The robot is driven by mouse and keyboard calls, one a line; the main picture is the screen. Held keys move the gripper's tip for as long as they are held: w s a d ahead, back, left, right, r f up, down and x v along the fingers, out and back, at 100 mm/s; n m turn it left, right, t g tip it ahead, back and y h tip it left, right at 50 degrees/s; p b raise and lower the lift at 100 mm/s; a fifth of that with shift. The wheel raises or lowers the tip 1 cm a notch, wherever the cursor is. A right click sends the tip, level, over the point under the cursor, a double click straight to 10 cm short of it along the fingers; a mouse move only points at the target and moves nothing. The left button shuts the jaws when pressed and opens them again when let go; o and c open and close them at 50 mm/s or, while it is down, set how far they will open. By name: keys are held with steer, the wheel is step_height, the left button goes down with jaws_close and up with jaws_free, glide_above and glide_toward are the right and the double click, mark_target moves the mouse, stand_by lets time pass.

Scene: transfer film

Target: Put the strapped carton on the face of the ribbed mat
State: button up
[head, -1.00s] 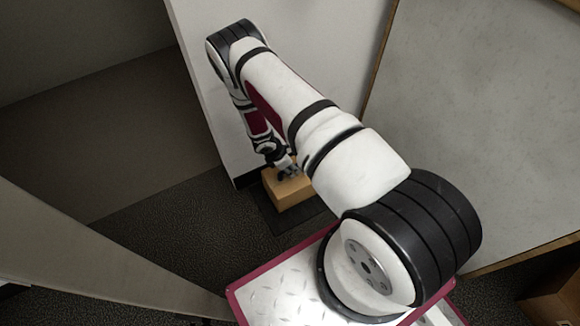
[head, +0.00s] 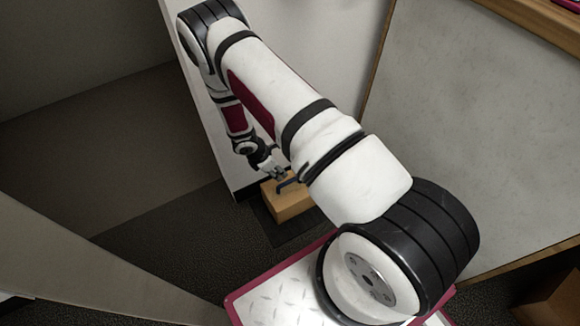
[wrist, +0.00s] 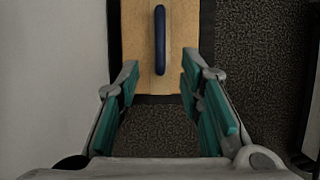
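The strapped carton (head: 290,205) is a tan box with a dark blue raised strap on top. It sits flat on the dark ribbed mat (head: 272,229) on the floor, beside the white wall panel. In the wrist view the carton (wrist: 182,80) is at the top, with its strap running lengthwise. A dark strip of the mat (wrist: 207,25) shows along its right side. My gripper (head: 277,177) is just above and beside the carton's left end. In the wrist view my gripper (wrist: 160,80) is open, its green-padded fingers wide apart with nothing between them but the view of the carton's end.
The white wall panel (head: 300,80) stands close behind the carton and arm. Dark speckled carpet (head: 180,235) lies free in front and to the left. A large grey board with a wooden edge (head: 470,120) is on the right.

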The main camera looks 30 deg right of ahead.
step_height(320, 180, up, 27)
steer(key=w+d+m+h, duration=0.1)
steer(key=w+d+m, duration=0.15)
steer(key=m, duration=0.45)
steer(key=s+r+m, duration=0.3)
steer(key=s+r, duration=0.2)
steer(key=r, duration=0.6)
steer(key=s+a+r+m+y, duration=0.2)
steer(key=s+a+r+m, duration=0.15)
steer(key=s+r, duration=0.95)
steer(key=s+a+r+m+y, duration=0.1)
steer(key=s+a+m, duration=0.1)
steer(key=s, duration=0.7)
steer(key=s+a+r+m+y, duration=0.1)
steer(key=s+a, duration=0.4)
steer(key=s, duration=0.5)
steer(key=shift+s+r+m+y, duration=0.15)
steer(key=shift+r+m+y, duration=0.05)
steer(key=shift+m+y, duration=0.5)
